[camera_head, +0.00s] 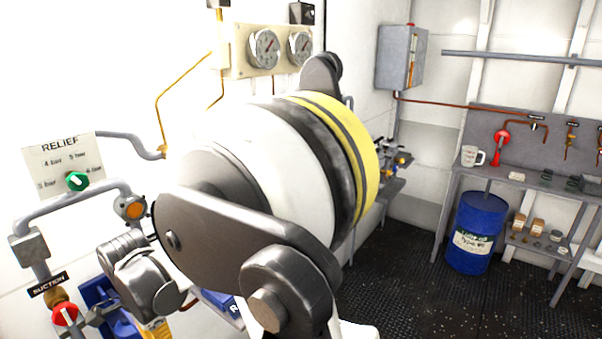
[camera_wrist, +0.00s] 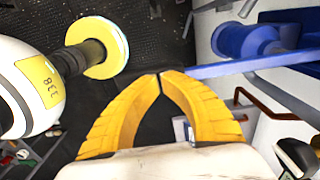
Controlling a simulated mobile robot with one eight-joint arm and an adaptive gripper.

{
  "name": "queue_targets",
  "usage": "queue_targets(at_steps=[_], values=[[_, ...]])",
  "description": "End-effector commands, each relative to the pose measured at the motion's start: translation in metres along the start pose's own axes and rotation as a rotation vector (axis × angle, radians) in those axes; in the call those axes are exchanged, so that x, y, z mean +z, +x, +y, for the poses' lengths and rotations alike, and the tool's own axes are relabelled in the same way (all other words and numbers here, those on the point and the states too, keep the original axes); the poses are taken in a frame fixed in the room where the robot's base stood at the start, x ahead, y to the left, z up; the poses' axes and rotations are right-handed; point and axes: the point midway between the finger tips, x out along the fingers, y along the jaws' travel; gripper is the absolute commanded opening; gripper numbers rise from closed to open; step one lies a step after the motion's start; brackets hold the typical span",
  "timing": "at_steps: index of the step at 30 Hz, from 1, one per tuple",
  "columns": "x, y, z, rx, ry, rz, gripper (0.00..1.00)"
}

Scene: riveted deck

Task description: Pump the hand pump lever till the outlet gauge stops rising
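In the wrist view, my gripper (camera_wrist: 161,75) has its two curved yellow fingers brought together at the tips. A long blue lever (camera_wrist: 255,62) runs right from beside the right fingertip, past the blue pump body (camera_wrist: 250,38). I cannot tell whether any of the lever lies between the tips. In the head view, part of the blue pump (camera_head: 97,293) shows at lower left, and my arm hides much of it. Two round gauges, left (camera_head: 264,48) and right (camera_head: 300,47), are on a cream panel at the top. Their labels are not readable.
A RELIEF plate (camera_head: 60,163) with a green knob (camera_head: 77,181) is on the left wall. Below it are grey pipes and a red SUCTION valve (camera_head: 65,314). A blue drum (camera_head: 478,232) stands under the bench at right. The dark deck (camera_head: 425,285) before it is clear.

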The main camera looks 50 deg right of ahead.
Motion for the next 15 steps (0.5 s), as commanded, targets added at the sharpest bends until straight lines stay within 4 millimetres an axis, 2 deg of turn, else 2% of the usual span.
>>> queue_targets(at_steps=[1, 15], values=[[0.000, 0.008, -0.001, -0.001, 0.000, 0.000, 0.00], [0.000, 0.051, 0.000, 0.000, 0.000, 0.000, 0.00]])
